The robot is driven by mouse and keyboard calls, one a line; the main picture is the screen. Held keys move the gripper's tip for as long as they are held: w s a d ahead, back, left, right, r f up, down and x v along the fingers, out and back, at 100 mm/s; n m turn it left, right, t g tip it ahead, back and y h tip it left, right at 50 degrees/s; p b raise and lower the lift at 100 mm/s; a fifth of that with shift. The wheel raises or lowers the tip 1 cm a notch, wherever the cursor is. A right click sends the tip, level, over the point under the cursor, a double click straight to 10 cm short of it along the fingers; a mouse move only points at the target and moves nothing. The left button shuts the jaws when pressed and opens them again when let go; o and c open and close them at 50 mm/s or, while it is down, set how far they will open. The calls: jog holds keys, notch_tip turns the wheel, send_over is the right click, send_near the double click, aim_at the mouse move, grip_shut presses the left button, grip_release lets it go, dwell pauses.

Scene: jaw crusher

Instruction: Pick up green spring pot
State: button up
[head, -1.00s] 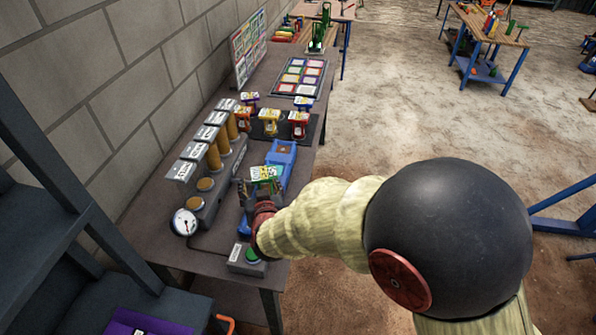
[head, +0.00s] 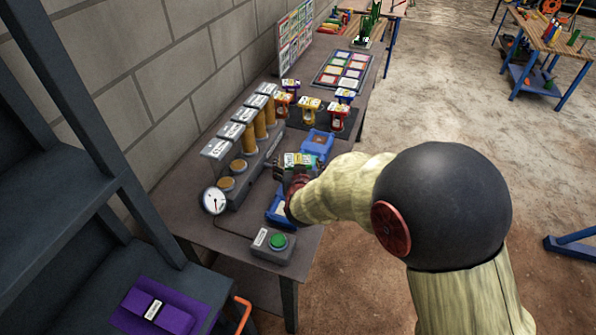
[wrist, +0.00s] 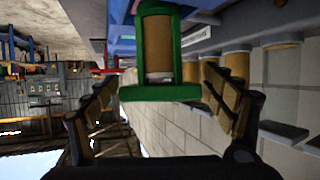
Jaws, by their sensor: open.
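The green spring pot (head: 300,159) stands on the blue device (head: 318,143) on the bench, its top label showing in the head view. In the wrist view the pot (wrist: 158,48) shows as a green frame around a tan cylinder, at the top centre. My gripper (head: 293,178) is just on the near side of the pot, partly hiding it and the device. In the wrist view my gripper (wrist: 158,88) is open, one finger left and one right of the pot, with gaps on both sides. Contact with the pot cannot be seen.
Several other coloured pots, such as the yellow one (head: 310,110) and the red one (head: 340,116), stand behind. A row of tan cylinders (head: 248,134), a gauge (head: 214,200) and a green button box (head: 274,244) are close by. A wall borders the bench's left.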

jog(key=shift+c, duration=0.8)
jog(key=c, duration=1.4)
jog(key=shift+r, duration=0.1)
